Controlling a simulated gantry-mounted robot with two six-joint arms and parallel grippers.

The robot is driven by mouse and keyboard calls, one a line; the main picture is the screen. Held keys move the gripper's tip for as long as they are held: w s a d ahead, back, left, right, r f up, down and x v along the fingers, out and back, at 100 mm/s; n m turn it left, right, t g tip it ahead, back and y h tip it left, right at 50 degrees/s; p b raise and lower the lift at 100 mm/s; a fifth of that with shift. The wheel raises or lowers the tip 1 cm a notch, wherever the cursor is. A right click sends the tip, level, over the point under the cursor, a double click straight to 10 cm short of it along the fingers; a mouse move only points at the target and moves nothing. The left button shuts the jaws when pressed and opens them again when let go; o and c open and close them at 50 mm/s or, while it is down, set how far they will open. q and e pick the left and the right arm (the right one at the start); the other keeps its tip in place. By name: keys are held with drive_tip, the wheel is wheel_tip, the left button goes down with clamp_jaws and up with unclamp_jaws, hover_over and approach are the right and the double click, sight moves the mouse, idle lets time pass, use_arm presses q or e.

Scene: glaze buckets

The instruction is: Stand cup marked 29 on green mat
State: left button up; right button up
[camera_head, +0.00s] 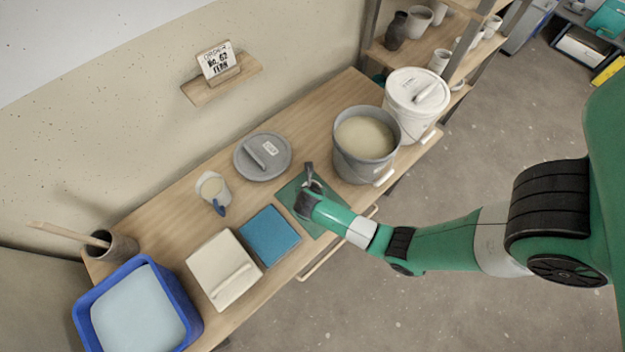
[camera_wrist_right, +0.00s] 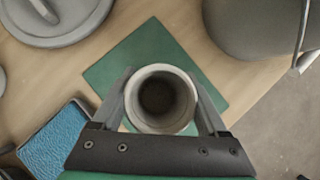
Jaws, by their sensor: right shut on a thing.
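My right gripper (camera_head: 309,180) is over the green mat (camera_head: 288,192), reaching down from the right. In the right wrist view, the gripper (camera_wrist_right: 167,92) is shut on a pale grey cup (camera_wrist_right: 160,98), with one finger on each side. I look down into the cup's round open mouth and dark inside, so it appears upright. The green mat (camera_wrist_right: 150,48) lies under it. I cannot tell whether the cup's base touches the mat. No mark is visible on the cup, and the head view mostly hides it. My left gripper is not in view.
A grey bucket of glaze (camera_head: 364,138) stands right of the mat, with a white lidded bucket (camera_head: 415,92) beyond. A grey lid (camera_head: 263,157), a jug (camera_head: 212,187), a blue pad (camera_head: 270,236), a cream slab (camera_head: 222,268) and a blue tub (camera_head: 140,305) crowd the left side.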

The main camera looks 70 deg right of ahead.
drive_tip(key=shift+d+f, duration=0.2)
drive_tip(key=shift+f, duration=0.15)
drive_tip(key=f+b, duration=0.2)
drive_tip(key=f, duration=0.1)
drive_tip(key=shift+d+f+b, duration=0.2)
drive_tip(key=shift+f+b, duration=0.05)
drive_tip(key=shift+b, duration=0.15)
drive_tip(key=shift+r, duration=0.15)
drive_tip(key=o, duration=1.4)
drive_tip(key=shift+f, duration=0.2)
drive_tip(key=shift+o, duration=0.2)
drive_tip(key=shift+r, duration=0.2)
drive_tip(key=p+v, duration=0.6)
drive_tip(key=v, duration=0.6)
drive_tip(key=shift+w, duration=0.1)
